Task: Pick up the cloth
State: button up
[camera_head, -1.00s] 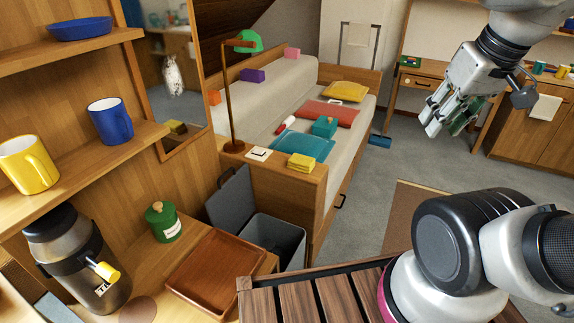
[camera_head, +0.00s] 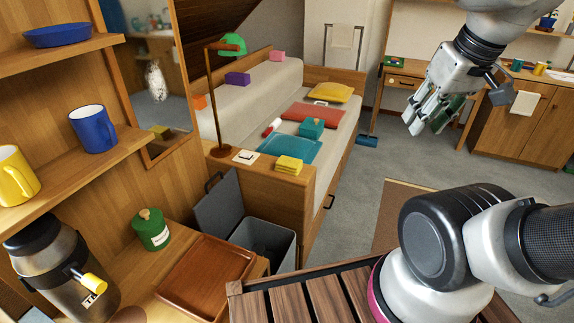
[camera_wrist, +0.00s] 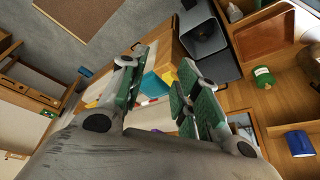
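A folded yellow cloth (camera_head: 288,165) lies on the wooden ledge at the near end of the bed, right of a white switch plate (camera_head: 245,157). In the wrist view a yellow patch that looks like this cloth (camera_wrist: 171,77) shows between the fingers, partly hidden by the right one. My gripper (camera_head: 426,120) is raised at the upper right, well apart from the ledge. Its fingers stand apart in the wrist view (camera_wrist: 158,85), with nothing between them. A pale cloth (camera_head: 524,103) hangs on the cabinet at the far right.
A lamp (camera_head: 213,100) with a green shade stands on the ledge. An open grey bin (camera_head: 285,248) and a brown tray (camera_head: 190,290) are below it. A slatted wooden top (camera_head: 290,300) lies in front. Cushions lie on the bed.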

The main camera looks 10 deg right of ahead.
aim_at(292, 166)
jog(key=i+l+u, duration=0.15)
jog(key=l, duration=0.2)
jog(key=i+l+u, duration=0.2)
jog(key=l, duration=0.15)
jog(key=i+l+u, duration=0.15)
jog(key=l, duration=0.2)
jog(key=i+l+u, duration=0.15)
jog(key=l, duration=0.25)
